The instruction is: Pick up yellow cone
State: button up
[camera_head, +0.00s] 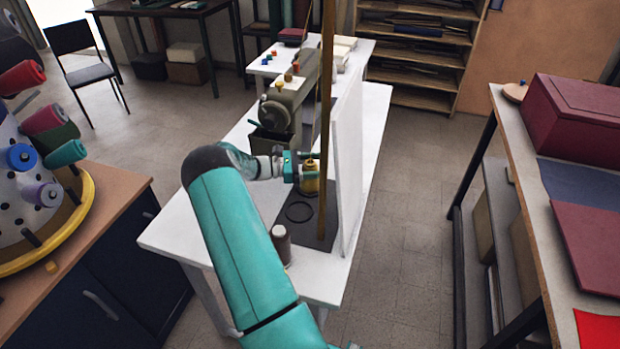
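My gripper (309,165) reaches in from the left and is at the top of the yellow object. The fingers are small and partly overlap it, so I cannot tell whether they are closed on it or only around it.
A wooden pole (326,120) and a white panel (350,165) stand right beside my gripper. A grey machine (290,103) is behind it. A dark red spool (281,241) stands near the front, beside my arm. A black ring (299,212) lies on the mat.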

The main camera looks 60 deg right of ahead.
jog(key=c, duration=1.3)
